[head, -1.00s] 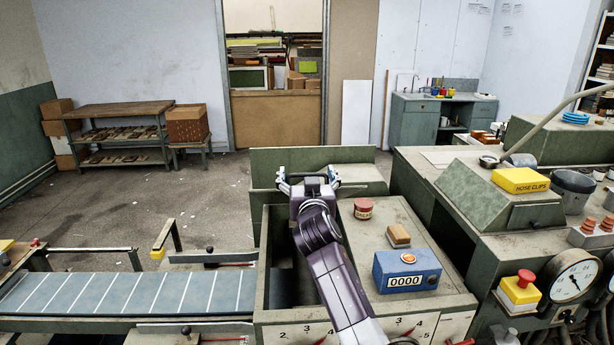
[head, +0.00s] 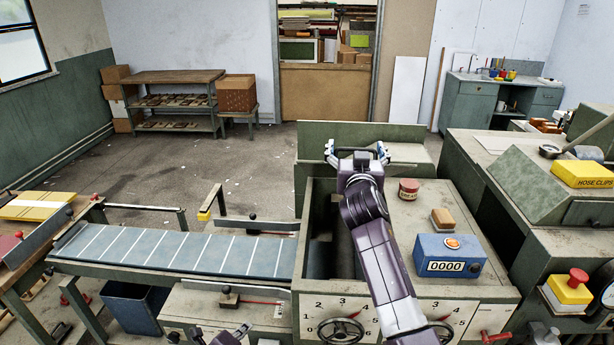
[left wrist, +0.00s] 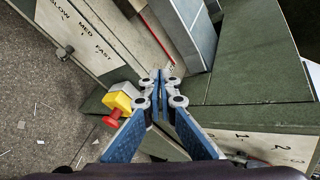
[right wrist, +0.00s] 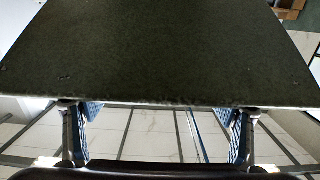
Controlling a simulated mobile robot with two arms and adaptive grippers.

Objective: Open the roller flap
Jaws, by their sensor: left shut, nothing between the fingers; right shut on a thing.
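The roller flap (head: 405,134) appears as a green upright panel at the back of the feeder in the head view. Its dark green face fills the upper part of the right wrist view (right wrist: 160,50). My left gripper (left wrist: 160,78) is shut and empty in the left wrist view, above the feeder's side. Only a bit of it shows at the head view's bottom edge (head: 230,336).
A slatted conveyor (head: 170,250) runs to the left. A yellow box with a red button (left wrist: 118,103) is near my left gripper.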

